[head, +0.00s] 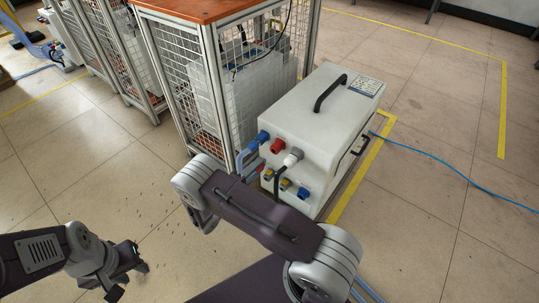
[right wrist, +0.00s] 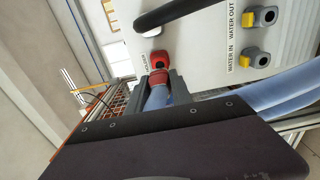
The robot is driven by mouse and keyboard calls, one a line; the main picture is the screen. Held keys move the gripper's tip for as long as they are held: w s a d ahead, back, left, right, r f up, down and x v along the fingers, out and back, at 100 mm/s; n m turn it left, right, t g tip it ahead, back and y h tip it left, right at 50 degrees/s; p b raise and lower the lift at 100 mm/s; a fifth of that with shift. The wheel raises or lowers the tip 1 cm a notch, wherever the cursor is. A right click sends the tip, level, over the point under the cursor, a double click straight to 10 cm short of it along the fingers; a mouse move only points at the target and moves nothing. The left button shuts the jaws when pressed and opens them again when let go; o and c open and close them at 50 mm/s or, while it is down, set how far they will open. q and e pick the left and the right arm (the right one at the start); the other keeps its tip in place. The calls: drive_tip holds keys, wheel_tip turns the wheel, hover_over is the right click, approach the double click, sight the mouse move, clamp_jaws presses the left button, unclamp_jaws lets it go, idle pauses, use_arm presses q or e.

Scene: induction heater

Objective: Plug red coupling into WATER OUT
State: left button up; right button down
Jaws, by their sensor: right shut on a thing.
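The white heater box (head: 315,115) stands on the floor, its front panel toward me. In the right wrist view, my right gripper (right wrist: 162,84) is shut on a red coupling (right wrist: 158,77) with a blue hose behind it. The coupling is close to the panel, just below a red fitting (right wrist: 154,59); I cannot tell whether they touch. The WATER OUT port (right wrist: 266,16) and the WATER IN port (right wrist: 257,58), grey with yellow tabs, are to the right. In the head view my arm hides my right gripper. My left gripper (head: 131,281) looks open and empty, away from the box.
A black handle (right wrist: 185,12) crosses the panel near the fitting. Blue hoses (right wrist: 280,92) run beside my right gripper. The panel also carries a blue connector (head: 262,136) and a grey one (head: 293,157). A wire-mesh cage (head: 185,75) stands left of the box. Floor to the right is open.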

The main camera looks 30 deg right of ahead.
drive_tip(key=shift+f, duration=0.1)
drive_tip(key=s+f+b, duration=0.2)
drive_tip(key=f+b, duration=0.2)
drive_tip(key=f, duration=0.6)
drive_tip(key=s+f+b, duration=0.3)
drive_tip(key=f+b, duration=0.2)
drive_tip(key=f, duration=0.6)
drive_tip(key=shift+s+a+f, duration=0.2)
drive_tip(key=shift+s+a, duration=0.05)
drive_tip(key=shift+a, duration=0.2)
drive_tip(key=x, duration=0.7)
drive_tip(key=shift+d, duration=0.3)
drive_tip(key=shift+w, duration=0.15)
drive_tip(key=shift+r+p, duration=0.1)
drive_tip(key=shift+p, duration=0.3)
